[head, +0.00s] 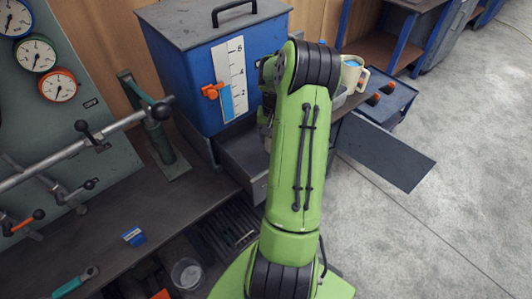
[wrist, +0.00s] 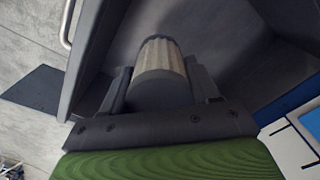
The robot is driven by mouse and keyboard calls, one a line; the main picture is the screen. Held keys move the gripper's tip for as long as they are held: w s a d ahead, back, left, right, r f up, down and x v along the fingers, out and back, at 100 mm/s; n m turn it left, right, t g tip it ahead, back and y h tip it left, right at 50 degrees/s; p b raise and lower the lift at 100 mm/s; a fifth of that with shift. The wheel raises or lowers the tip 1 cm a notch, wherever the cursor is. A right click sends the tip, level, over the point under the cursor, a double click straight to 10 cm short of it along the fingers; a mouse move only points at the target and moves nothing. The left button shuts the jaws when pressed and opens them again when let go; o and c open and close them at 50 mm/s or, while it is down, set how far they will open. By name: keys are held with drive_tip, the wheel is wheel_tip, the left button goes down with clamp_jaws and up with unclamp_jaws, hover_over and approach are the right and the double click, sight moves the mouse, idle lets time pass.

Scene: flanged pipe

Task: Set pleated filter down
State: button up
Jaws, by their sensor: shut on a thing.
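In the wrist view, the pleated filter (wrist: 160,58) is a short cylinder with a pale ribbed side and a dark grey end cap. My gripper (wrist: 160,82) has a finger on either side of it and is shut on it. The filter is over a dark grey surface with raised grey walls; I cannot tell whether it touches that surface. In the head view my green arm hides the gripper and the filter.
A blue tank (head: 207,88) with a white level scale (head: 231,75) stands left of my arm, above a grey tray (head: 243,158). A beige jug (head: 351,76) is behind my arm. A dark flat panel (head: 385,151) juts out right. Pipes and gauges (head: 37,53) stand left.

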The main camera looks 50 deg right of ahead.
wheel_tip(320, 180, down, 8)
drive_tip(key=shift+r+b, duration=0.25)
drive_tip(key=shift+b, duration=0.65)
drive_tip(key=shift+f, duration=0.2)
drive_tip(key=o, duration=1.2)
drive_tip(key=shift+r, duration=0.1)
